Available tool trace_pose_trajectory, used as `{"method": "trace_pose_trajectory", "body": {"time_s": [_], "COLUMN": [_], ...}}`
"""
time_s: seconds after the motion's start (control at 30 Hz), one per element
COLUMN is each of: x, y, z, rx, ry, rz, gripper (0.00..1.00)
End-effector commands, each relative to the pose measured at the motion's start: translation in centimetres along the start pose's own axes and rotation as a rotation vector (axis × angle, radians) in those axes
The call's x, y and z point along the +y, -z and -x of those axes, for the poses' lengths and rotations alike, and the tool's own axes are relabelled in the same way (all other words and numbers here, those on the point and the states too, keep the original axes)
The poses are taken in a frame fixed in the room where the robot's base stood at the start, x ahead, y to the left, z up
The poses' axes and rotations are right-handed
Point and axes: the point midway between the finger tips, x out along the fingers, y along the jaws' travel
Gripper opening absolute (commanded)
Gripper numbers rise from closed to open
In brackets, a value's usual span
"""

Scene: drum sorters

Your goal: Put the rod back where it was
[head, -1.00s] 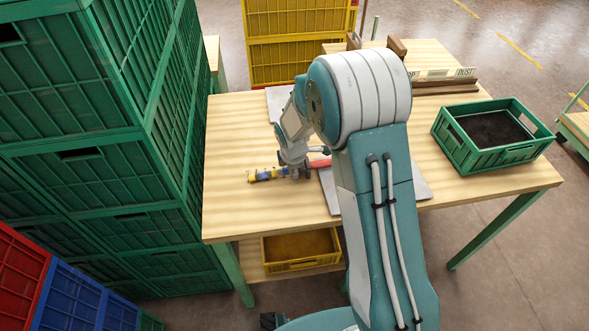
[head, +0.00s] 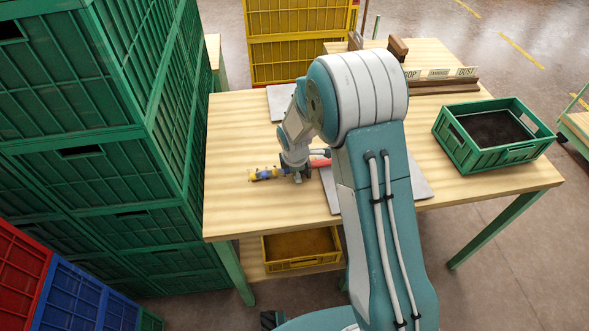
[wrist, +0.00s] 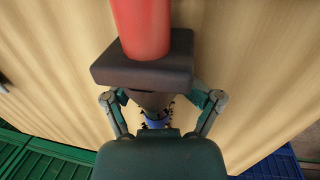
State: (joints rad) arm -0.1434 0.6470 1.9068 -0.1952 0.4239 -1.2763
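The rod lies across my gripper in the head view, with a yellow and blue part (head: 265,173) on the left and a red part (head: 320,163) on the right. In the wrist view its thick red end (wrist: 142,25) meets a dark block (wrist: 142,66), with a narrower dark neck below and a blue part (wrist: 156,120) beyond. My gripper (head: 298,174) is at the rod's middle, low over the table. In the wrist view its finger links stand on both sides of the neck. The fingertips are hidden, so I cannot tell whether they grip it.
The wooden table (head: 235,195) has free room at its left and front. A grey plate (head: 420,188) lies partly behind my arm. A green crate (head: 455,148) stands at the right. Labelled holders (head: 440,75) stand at the back. Stacked green crates (head: 70,110) rise close on the left.

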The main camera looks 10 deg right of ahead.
Motion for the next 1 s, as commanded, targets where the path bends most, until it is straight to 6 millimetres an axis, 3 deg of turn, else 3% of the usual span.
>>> {"method": "trace_pose_trajectory", "body": {"time_s": [0.4, 0.53, 1.0], "x": [0.1, 0.4, 0.4], "y": [0.1, 0.1, 0.1], "z": [0.2, 1.1, 10.6], "rx": [-0.001, -0.001, 0.001], "ry": [-0.002, -0.006, -0.010], "rz": [-0.001, -0.001, -0.001], "gripper": [0.63, 0.63, 0.63]}}
